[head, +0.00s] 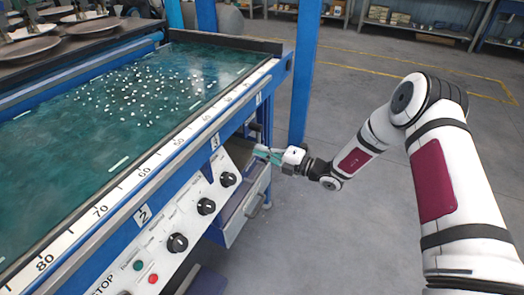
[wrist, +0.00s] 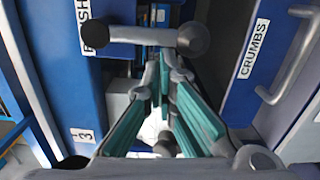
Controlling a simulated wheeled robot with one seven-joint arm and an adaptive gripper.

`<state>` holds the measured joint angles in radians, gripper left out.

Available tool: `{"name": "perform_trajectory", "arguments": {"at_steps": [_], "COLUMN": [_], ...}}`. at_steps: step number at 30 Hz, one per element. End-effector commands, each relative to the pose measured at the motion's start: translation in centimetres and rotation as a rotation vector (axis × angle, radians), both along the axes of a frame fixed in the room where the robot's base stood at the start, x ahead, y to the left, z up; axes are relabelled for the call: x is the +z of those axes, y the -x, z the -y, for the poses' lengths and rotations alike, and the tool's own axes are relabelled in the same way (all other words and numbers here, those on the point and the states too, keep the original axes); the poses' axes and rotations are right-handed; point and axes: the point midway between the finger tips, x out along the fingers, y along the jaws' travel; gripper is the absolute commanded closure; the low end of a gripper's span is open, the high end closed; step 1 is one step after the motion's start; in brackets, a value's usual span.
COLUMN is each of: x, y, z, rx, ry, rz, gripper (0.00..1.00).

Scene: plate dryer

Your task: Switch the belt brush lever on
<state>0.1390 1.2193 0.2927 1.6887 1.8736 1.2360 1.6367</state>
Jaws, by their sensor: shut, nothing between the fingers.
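The belt brush lever (wrist: 145,34) shows in the wrist view as a grey bar lying across the top, with a round dark knob (wrist: 193,40) at its right end. Its left end sits by a partly covered label ending in "SH" (wrist: 86,20). I cannot tell from its pose whether it is on or off. My gripper (wrist: 165,65) has teal pads and is shut and empty, its tips just below the bar in the picture; contact is unclear. In the head view my gripper (head: 262,153) is beside the machine's blue side, near the corner post.
A drawer labelled CRUMBS (wrist: 254,48) with a metal handle (wrist: 290,65) is at the right in the wrist view. The head view shows the green belt (head: 110,110), black knobs (head: 206,206) on the white panel, and a blue post (head: 305,70). Floor to the right is clear.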

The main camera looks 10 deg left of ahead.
Motion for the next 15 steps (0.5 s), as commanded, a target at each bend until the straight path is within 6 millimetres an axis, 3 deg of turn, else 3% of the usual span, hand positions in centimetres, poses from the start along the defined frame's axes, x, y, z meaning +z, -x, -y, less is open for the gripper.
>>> {"name": "perform_trajectory", "arguments": {"at_steps": [15], "x": [-0.34], "y": [-0.84], "z": [0.36], "rx": [-0.004], "ry": [0.041], "rz": [0.114], "gripper": [1.0]}}
